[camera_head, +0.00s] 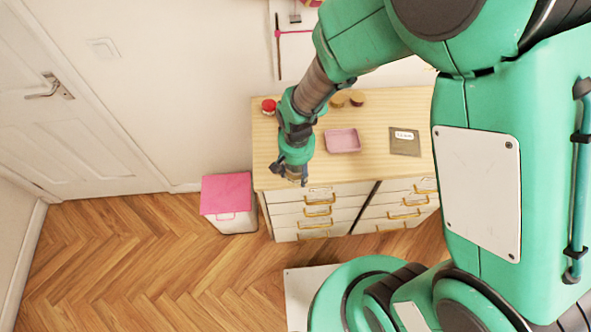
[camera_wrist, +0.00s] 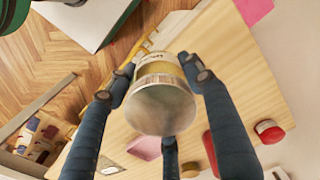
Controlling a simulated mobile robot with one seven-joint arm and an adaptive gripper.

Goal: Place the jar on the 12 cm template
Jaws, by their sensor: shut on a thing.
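A jar (camera_wrist: 160,98) with a pale round metallic end and a light label is gripped between the dark fingers of my gripper (camera_wrist: 160,74) in the wrist view. My gripper (camera_head: 290,174) hangs over the front left edge of the wooden dresser top in the head view. The jar is too small and covered there to make out clearly. A flat grey-brown square template (camera_head: 404,146) with a white label lies at the right of the dresser top, well apart from my gripper. Its label is too small to read surely. Nothing stands on it.
A pink tray (camera_head: 342,141) lies between my gripper and the square. Two brown round things (camera_head: 357,99) stand behind it. A red-topped jar (camera_head: 268,106) stands at the back left. A pink-lidded bin (camera_head: 226,194) is on the floor left of the dresser.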

